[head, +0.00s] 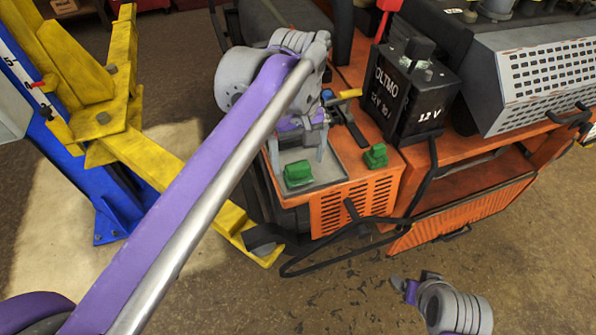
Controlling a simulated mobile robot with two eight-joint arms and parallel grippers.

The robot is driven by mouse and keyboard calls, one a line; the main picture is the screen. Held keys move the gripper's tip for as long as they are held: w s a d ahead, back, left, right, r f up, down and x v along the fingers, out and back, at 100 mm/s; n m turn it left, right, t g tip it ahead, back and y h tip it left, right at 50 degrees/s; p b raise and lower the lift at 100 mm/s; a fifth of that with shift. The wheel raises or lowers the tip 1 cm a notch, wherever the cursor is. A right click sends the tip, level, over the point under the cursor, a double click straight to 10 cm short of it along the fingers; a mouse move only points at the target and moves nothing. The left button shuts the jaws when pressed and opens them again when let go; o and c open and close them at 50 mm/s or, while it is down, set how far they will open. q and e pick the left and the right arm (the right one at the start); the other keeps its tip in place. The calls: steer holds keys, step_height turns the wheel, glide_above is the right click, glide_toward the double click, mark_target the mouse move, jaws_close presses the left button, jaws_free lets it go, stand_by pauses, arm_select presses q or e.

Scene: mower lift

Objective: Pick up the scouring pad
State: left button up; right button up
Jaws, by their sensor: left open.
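Two small green blocks sit on the orange mower, and I cannot tell for certain which is the scouring pad. One green block (298,174) lies on a grey tray (330,172). The other green block (375,156) lies to its right on the orange deck. My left gripper (299,155) is open, pointing down just above the block on the tray, with nothing seen between its fingers. My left arm hides part of the area behind it. My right gripper (403,290) is low at the bottom right, away from both blocks; its fingers are too unclear to read.
A black 12 V battery (410,92) stands on the mower's orange deck (350,205) right of the tray. A yellow-handled tool (348,94) lies behind the tray. A yellow lift arm (165,165) and blue post (75,165) stand left. Bare floor lies in front.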

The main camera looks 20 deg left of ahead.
mark_target(298, 166)
arm_select(q)
steer(key=shift+f, duration=0.7)
steer(key=c, duration=1.4)
step_height(298, 166, up, 10)
steer(key=shift+r+p, duration=0.1)
steer(key=shift+p, duration=0.3)
steer(key=shift+c, duration=0.2)
